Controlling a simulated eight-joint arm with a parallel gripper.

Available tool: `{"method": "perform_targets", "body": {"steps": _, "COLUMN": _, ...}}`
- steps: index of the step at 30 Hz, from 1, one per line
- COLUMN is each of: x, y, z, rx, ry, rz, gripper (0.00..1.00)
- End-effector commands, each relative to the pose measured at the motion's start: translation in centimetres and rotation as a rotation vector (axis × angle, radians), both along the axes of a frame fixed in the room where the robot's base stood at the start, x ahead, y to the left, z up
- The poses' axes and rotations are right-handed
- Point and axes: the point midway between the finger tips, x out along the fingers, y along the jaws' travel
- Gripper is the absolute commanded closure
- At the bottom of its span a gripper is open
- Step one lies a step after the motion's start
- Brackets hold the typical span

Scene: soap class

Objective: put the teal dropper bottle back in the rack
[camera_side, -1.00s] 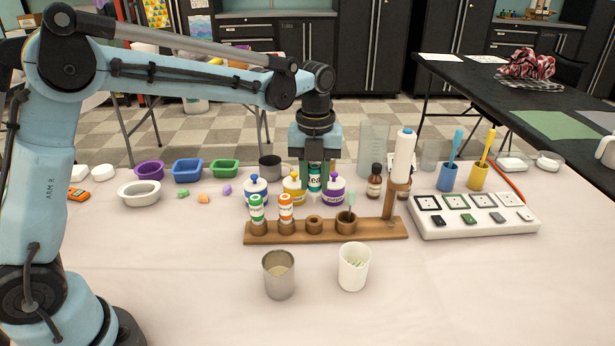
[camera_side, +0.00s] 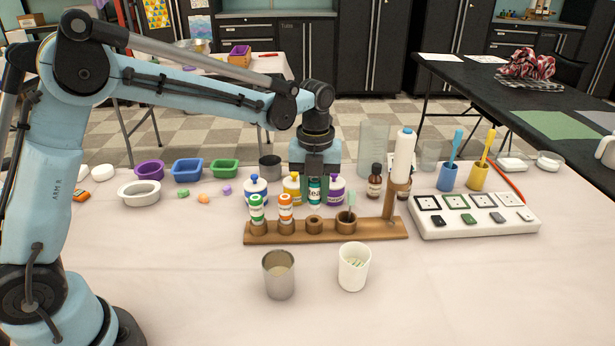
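The teal dropper bottle (camera_side: 314,191) is upright behind the wooden rack (camera_side: 260,239), between a yellow-labelled and a purple-labelled bottle. My gripper (camera_side: 315,178) is right above it and appears shut on its upper part; the fingertips are partly hidden. I cannot tell whether the bottle's base touches the table. In the rack stand a green-labelled bottle (camera_side: 257,211) and an orange-labelled bottle (camera_side: 286,209) at the left. A small empty ring holder (camera_side: 314,225) is to their right, then a wider holder (camera_side: 346,226) with a dark thin item in it.
A tall white bottle (camera_side: 404,155) rises at the rack's right end. A metal cup (camera_side: 279,277) and white cup (camera_side: 354,268) stand in front. The table's front is otherwise clear.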

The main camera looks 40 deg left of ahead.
Motion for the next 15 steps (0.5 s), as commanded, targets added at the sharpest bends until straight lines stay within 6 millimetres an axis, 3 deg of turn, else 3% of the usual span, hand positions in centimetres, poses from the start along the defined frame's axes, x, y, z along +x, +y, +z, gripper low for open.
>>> {"method": "perform_targets", "body": {"steps": 15, "x": 0.0, "y": 0.0, "z": -2.4, "rx": 0.000, "ry": 0.000, "rz": 0.000, "gripper": 0.73}}
